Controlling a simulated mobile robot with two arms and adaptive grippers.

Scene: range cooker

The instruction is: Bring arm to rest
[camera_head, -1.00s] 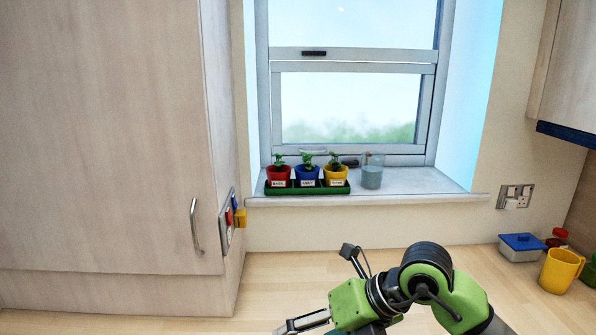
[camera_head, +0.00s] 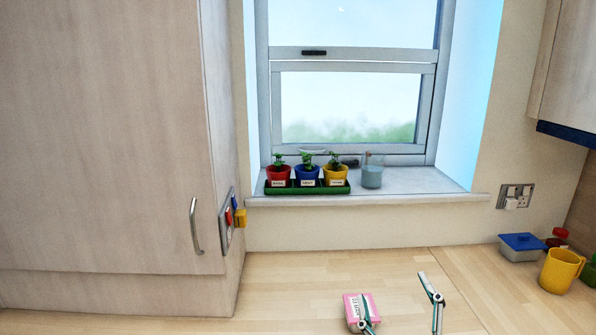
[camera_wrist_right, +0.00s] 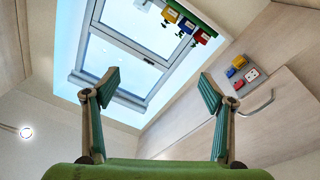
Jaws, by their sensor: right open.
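My right gripper (camera_head: 393,288) is at the bottom of the head view, with only its two fingers showing. The fingers point up and stand wide apart with nothing between them. In the right wrist view the open gripper (camera_wrist_right: 161,75) shows its green-padded fingers, empty, with the window and wall beyond. Most of my right arm is out of the head view. My left gripper is not in view.
A pink box (camera_head: 353,306) is on the worktop, partly behind one finger. Potted herbs (camera_head: 307,173) and a jug (camera_head: 372,177) stand on the windowsill. A blue-lidded container (camera_head: 521,246) and yellow mug (camera_head: 560,271) are at the right. The middle worktop is clear.

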